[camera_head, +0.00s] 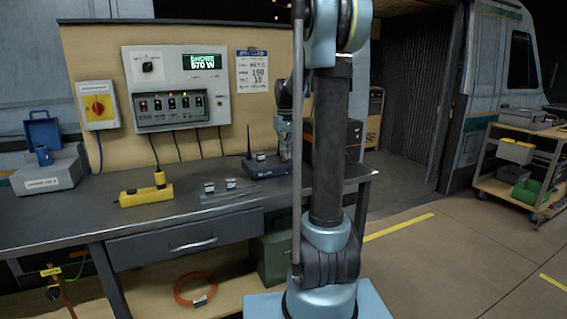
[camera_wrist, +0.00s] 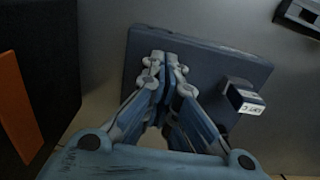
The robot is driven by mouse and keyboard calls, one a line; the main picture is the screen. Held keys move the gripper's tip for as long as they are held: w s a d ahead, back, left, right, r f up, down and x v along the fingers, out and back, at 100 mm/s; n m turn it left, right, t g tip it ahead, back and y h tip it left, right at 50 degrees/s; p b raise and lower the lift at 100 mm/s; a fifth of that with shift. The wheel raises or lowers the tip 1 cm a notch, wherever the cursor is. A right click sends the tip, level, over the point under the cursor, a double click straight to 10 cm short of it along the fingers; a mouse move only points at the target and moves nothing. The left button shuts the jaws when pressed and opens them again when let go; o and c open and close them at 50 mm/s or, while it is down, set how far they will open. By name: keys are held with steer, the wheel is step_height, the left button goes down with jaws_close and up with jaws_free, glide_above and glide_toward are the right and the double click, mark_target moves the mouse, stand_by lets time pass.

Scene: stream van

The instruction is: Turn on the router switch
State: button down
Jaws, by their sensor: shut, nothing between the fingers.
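The router (camera_head: 268,169) is a flat dark-blue box with a thin upright antenna, standing on the workbench left of my arm. It fills the upper middle of the wrist view (camera_wrist: 225,65). A small pale-topped block with a label (camera_wrist: 243,99), possibly its switch, sits at the router's right edge; it also shows in the head view (camera_head: 261,156). My gripper (camera_wrist: 166,58) is shut and empty, its fingertips over the router's upper left part. I cannot tell whether they touch it. In the head view my gripper (camera_head: 284,150) is partly hidden by my arm.
A yellow power strip (camera_head: 146,195) lies farther left. A wall panel with switches (camera_head: 178,88) hangs behind. A dark box with orange (camera_head: 353,135) stands right of the router.

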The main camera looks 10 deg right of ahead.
mark_target(285, 160)
steer(key=shift+f, duration=0.8)
stand_by(0.6)
steer(key=shift+r, duration=3.5)
steer(key=shift+s, duration=0.1)
steer(key=s+f+m, duration=0.1)
steer(key=s+f, duration=0.5)
steer(key=s, duration=0.6)
steer(key=s+f+m+t, duration=0.1)
steer(key=s+f, duration=0.5)
steer(key=s, duration=0.5)
steer(key=s+f+t, duration=0.1)
steer(key=s+f, duration=0.5)
steer(key=s, duration=0.6)
steer(key=shift+s+a+f+m, duration=0.15)
steer(key=shift+s+f+m, duration=0.15)
steer(key=shift+m, duration=0.1)
